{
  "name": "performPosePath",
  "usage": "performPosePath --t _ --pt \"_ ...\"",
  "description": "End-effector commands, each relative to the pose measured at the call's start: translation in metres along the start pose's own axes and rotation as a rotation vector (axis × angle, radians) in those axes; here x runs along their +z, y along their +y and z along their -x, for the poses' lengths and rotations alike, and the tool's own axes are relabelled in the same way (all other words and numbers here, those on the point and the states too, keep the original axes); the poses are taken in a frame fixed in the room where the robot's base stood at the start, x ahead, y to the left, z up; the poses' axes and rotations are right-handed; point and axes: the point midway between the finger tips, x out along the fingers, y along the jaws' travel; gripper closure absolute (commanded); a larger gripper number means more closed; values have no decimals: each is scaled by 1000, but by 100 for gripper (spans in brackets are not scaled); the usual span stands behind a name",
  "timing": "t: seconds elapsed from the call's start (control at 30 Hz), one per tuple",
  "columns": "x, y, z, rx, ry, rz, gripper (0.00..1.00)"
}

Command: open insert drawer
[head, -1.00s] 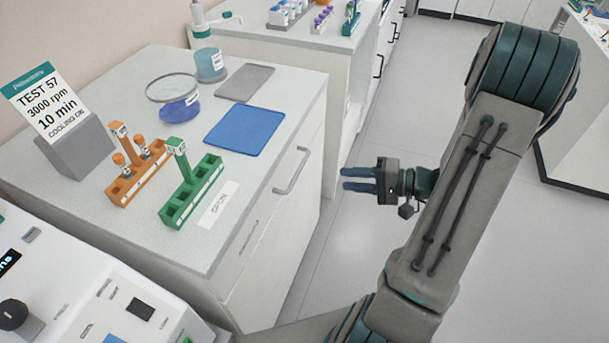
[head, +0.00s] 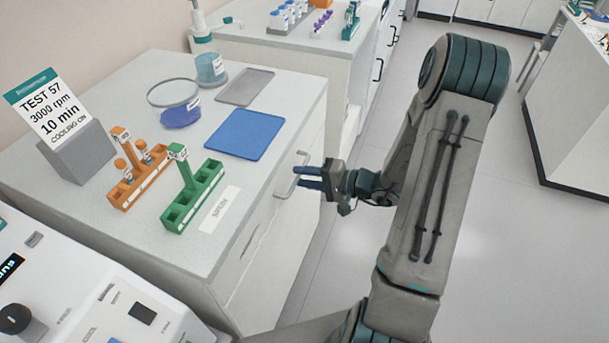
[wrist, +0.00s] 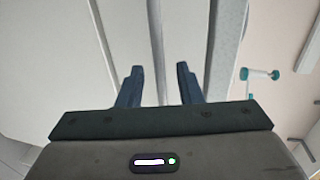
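The drawer handle (head: 283,182) is a pale metal bar on the front of the white cabinet under the near worktop. The drawer front (head: 262,215) shows below the worktop edge, flush with the cabinet, and its label is too small to read. My gripper (head: 298,177) is open, with two dark blue fingers pointing at the cabinet by the handle. In the wrist view, a pale bar (wrist: 155,40) runs down between the two open fingers (wrist: 160,82). I cannot tell whether either finger touches it.
Open floor (head: 470,250) lies to the right.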

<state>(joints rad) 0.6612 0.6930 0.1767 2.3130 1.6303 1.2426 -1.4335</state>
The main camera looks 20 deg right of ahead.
Motion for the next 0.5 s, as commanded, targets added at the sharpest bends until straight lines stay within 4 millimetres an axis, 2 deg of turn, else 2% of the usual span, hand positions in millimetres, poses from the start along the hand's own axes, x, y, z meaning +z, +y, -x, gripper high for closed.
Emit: performPosePath --t 0.33,0.37,0.4,0.47,0.5 --pt "0 0 -5 0 0 1 68" --pt "0 0 -5 0 0 1 73" --pt "0 0 -5 0 0 1 84" --pt "0 0 -5 0 0 1 100" --pt "0 0 -5 0 0 1 100"
